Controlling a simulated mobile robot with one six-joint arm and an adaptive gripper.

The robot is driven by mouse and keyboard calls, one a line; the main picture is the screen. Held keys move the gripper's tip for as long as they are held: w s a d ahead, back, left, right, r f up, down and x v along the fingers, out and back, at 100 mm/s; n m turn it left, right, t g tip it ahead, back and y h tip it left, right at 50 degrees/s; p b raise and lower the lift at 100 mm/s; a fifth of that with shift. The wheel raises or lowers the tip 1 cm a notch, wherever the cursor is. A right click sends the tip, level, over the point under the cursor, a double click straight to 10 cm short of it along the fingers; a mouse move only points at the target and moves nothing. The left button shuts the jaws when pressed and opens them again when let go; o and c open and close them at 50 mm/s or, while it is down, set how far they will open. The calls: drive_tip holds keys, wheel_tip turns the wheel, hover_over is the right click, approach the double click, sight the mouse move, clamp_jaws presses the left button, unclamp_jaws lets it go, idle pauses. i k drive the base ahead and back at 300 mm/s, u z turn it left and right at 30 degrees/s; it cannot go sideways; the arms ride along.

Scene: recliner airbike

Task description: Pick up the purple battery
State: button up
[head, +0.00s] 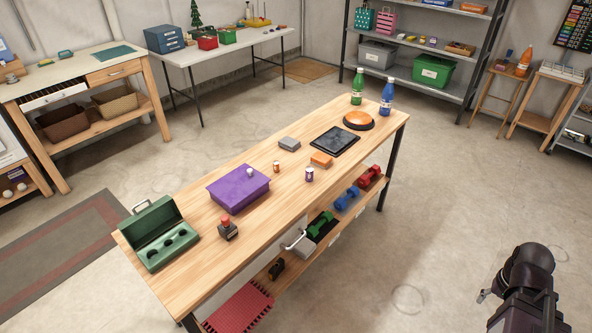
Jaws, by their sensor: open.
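A small upright cylinder with purple and white on it, which looks like the purple battery (309,175), stands on the wooden workbench (185,272), right of the purple box (238,187). A smaller orange-and-white cylinder (276,167) stands to its left, and a small pale cylinder (250,172) sits on the box lid. My gripper (487,296) is at the lower right, over the floor and well away from the bench. It is open and holds nothing that I can see. My dark arm hides part of it.
Near the battery are an orange block (321,160), a grey block (289,144) and a black tablet (335,141). A green case (155,235) and a red-topped stamp (228,229) are at the near end. Dumbbells (346,198) lie below. Floor between arm and bench is clear.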

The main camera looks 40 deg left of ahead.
sight(309, 170)
drive_tip(key=u, duration=0.6)
drive_tip(key=i, duration=0.85)
drive_tip(key=u, duration=0.45)
